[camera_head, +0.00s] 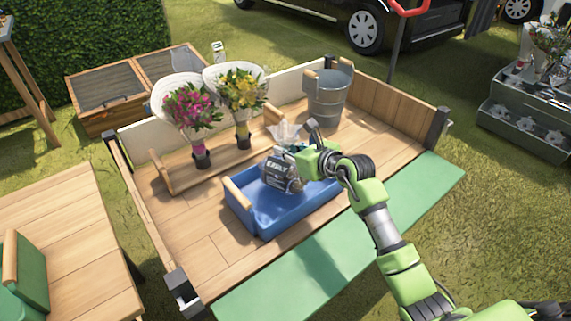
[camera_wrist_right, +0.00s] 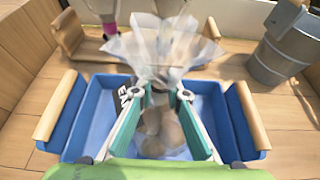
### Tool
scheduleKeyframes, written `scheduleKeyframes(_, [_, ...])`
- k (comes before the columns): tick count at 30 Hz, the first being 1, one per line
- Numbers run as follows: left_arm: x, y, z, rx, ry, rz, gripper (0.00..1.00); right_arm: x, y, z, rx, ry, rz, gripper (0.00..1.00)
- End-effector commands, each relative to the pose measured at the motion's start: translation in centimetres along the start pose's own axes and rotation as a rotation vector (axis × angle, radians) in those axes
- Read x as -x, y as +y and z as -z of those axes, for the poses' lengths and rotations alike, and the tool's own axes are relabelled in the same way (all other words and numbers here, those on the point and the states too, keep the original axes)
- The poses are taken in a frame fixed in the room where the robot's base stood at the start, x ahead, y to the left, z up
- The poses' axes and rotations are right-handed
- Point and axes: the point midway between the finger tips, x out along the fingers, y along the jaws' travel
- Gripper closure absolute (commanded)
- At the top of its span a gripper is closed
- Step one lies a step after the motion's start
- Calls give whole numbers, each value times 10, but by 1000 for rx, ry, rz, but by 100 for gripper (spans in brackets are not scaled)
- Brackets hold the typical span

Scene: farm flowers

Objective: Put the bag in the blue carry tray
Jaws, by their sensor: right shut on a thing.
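The bag (camera_head: 281,177) is clear plastic with a dark printed label, a gathered frilly top and brown round contents. It is upright over the blue carry tray (camera_head: 266,222), within its outline; I cannot tell whether it touches the tray floor. My right gripper (camera_head: 301,150) is shut on the bag's neck. In the right wrist view the fingers (camera_wrist_right: 165,97) pinch the bag below its flared top (camera_wrist_right: 160,48), and the tray's blue wall (camera_wrist_right: 70,122) and wooden handles show on both sides. My left gripper is not in view.
The tray stands on a wooden cart bed (camera_head: 205,250). Behind it is a wooden-handled carrier (camera_head: 215,160) with two wrapped bouquets. A metal bucket (camera_head: 329,98) stands at the back right. A green carrier (camera_head: 28,270) sits on a table at left.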

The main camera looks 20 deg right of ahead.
Motion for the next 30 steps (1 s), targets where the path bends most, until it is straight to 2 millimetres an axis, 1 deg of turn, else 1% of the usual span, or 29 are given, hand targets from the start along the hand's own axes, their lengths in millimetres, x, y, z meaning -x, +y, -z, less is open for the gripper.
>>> scheduleKeyframes(3, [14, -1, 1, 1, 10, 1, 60, -6, 0, 15, -2, 0, 0, 100])
scheduleKeyframes(7, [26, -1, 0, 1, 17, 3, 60, -13, 0, 31, -2, -2, 0, 100])
scheduleKeyframes(11, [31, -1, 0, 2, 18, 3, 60, -14, 0, 34, -1, -5, 1, 100])
scheduleKeyframes(17, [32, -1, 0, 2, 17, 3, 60, -14, 0, 33, 0, -5, 1, 100])
scheduleKeyframes(21, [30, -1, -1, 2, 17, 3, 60, -15, 0, 37, 0, -4, 0, 100])
scheduleKeyframes(22, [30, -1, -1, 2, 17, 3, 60, -16, 0, 39, -1, 3, -1, 78])
scheduleKeyframes(23, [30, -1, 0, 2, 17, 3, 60, -16, 0, 39, -1, 3, -1, 70])
scheduleKeyframes(24, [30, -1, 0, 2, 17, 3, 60, -16, 0, 39, -1, 3, -1, 69])
scheduleKeyframes(30, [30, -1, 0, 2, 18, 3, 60, -15, 0, 39, -1, 3, -1, 69])
